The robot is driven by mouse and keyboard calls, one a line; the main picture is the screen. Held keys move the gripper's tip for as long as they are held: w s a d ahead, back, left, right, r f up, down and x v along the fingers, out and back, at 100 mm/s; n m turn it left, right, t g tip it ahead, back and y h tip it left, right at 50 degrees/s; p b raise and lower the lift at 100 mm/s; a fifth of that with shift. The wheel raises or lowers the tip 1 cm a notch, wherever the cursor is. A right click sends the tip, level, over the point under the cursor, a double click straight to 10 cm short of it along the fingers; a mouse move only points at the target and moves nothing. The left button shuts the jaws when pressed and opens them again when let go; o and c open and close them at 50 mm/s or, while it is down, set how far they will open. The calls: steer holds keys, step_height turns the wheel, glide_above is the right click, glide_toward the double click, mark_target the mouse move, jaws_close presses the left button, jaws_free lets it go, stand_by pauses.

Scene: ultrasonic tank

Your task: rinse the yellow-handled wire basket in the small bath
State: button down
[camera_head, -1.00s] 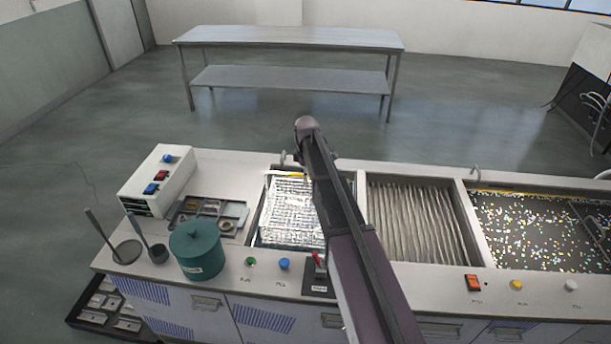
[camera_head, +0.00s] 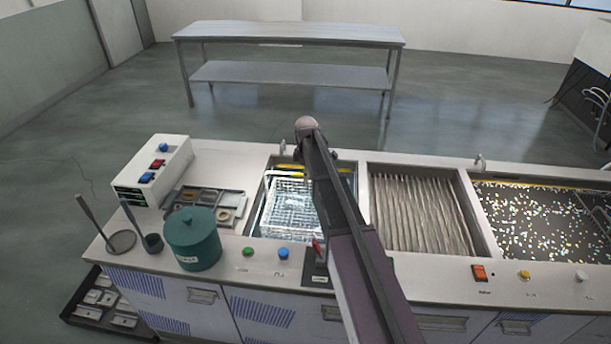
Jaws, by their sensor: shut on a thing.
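The wire basket (camera_head: 286,212) is a pale mesh in the small bath (camera_head: 254,220), the leftmost of the tanks in the bench. It sits slightly askew inside the rim, with the bath's water around it. A yellow strip, perhaps its handle, shows at its far edge; I cannot tell it from the bath's back edge. My gripper (camera_head: 301,160) shows only as a small dark part at the far end of the bath, beside my arm. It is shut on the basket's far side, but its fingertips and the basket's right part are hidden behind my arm.
A tank with pleated grey content (camera_head: 420,215) and a large speckled tank (camera_head: 540,225) lie to the right. A teal pot (camera_head: 193,240), a parts tray (camera_head: 205,204) and a white control box (camera_head: 155,172) stand left. A steel table (camera_head: 290,36) stands behind.

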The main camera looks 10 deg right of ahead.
step_height(320, 180, down, 6)
steer(key=b, duration=0.6)
steer(key=shift+f, duration=0.15)
stand_by(0.4)
stand_by(3.3)
